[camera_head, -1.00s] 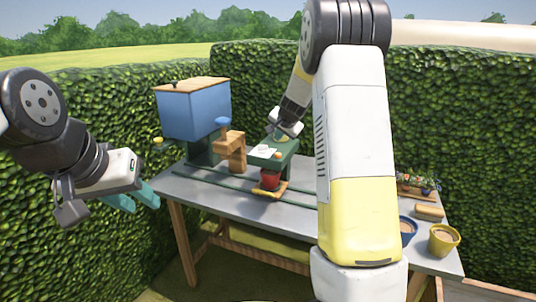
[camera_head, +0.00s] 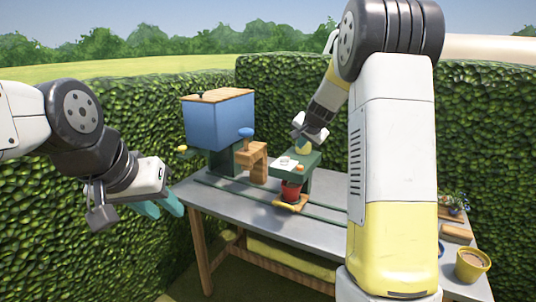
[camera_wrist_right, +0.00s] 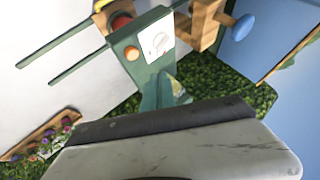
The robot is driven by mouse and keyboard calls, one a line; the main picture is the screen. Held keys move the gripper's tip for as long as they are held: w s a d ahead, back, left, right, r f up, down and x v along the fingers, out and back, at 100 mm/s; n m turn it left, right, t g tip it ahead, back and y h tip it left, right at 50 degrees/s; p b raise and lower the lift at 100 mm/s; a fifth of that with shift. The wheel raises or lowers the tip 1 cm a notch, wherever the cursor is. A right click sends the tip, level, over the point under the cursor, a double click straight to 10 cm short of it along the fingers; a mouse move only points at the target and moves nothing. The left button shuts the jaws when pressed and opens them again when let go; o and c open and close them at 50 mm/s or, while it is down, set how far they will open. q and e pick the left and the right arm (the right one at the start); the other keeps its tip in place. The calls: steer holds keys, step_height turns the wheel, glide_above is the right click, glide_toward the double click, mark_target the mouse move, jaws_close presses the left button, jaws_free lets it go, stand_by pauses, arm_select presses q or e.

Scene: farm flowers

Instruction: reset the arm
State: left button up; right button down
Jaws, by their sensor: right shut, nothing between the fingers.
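My right gripper (camera_head: 310,133) is over the green stand (camera_head: 318,160) at the back of the table, behind my bent right arm. In the right wrist view its teal fingers (camera_wrist_right: 159,92) are shut with nothing between them, close to the stand. A small yellowish thing (camera_wrist_right: 178,86) shows beside the fingers; I cannot tell whether they touch it. My left gripper (camera_head: 160,207) hangs in the air left of the table, its teal fingers apart and empty.
The grey table (camera_head: 235,210) holds a blue hopper (camera_head: 218,122), a wooden block with a blue knob (camera_head: 246,132), and a red pot (camera_head: 291,191) on green rails. A yellow pot (camera_head: 472,266) stands at the right. Hedges close in behind and to the left.

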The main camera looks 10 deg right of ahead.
steer(key=s+a+r+n+y, duration=0.1)
steer(key=s+a+r, duration=0.15)
steer(key=s, duration=0.45)
steer(key=s+a+r+n+y, duration=0.1)
steer(key=s+r+n, duration=0.1)
steer(key=s+r, duration=0.3)
steer(key=s+a+f+n+g, duration=0.1)
steer(key=s+a+n, duration=0.1)
steer(key=s, duration=1.2)
steer(key=s+a+f+n+g, duration=0.1)
steer(key=s+f+n, duration=0.1)
steer(key=s, duration=1.3)
steer(key=shift+a+n+g+h, duration=0.3)
steer(key=shift+a+n+g, duration=0.1)
steer(key=shift+n, duration=0.5)
